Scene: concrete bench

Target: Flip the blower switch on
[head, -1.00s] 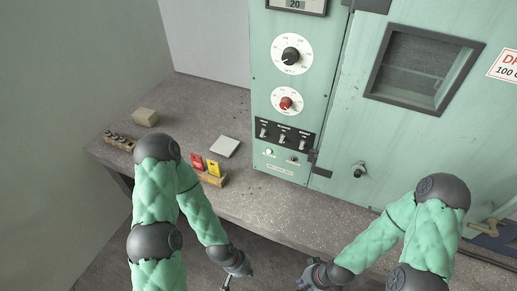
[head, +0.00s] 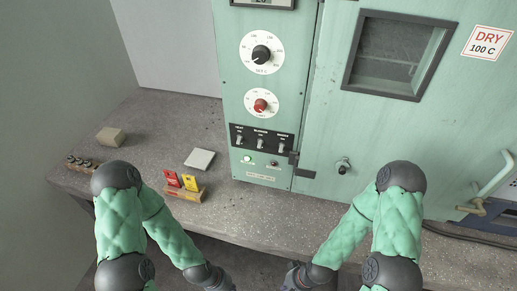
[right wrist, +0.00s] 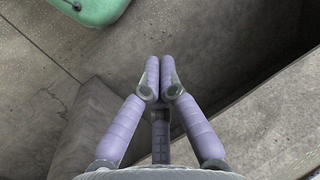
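A black switch panel (head: 262,139) sits low on the green oven's control column. It carries three small toggle switches in a row. The blower switch (head: 260,144) appears to be the middle one; its small label is hard to read, and its lever position is too small to tell. My right gripper (head: 298,279) is at the bottom edge of the head view, below and in front of the panel, apart from it. In the right wrist view its fingers (right wrist: 160,72) are together with nothing between them. My left gripper (head: 218,284) is at the bottom edge, its fingertips cut off.
Above the panel are a black knob (head: 261,54) and a red knob (head: 261,105). Below it is a pale green lamp (head: 247,159). A latch (head: 300,163) juts out beside it. Red and yellow tags (head: 181,182), a white slab (head: 199,159) and a beige block (head: 110,137) are on the bench.

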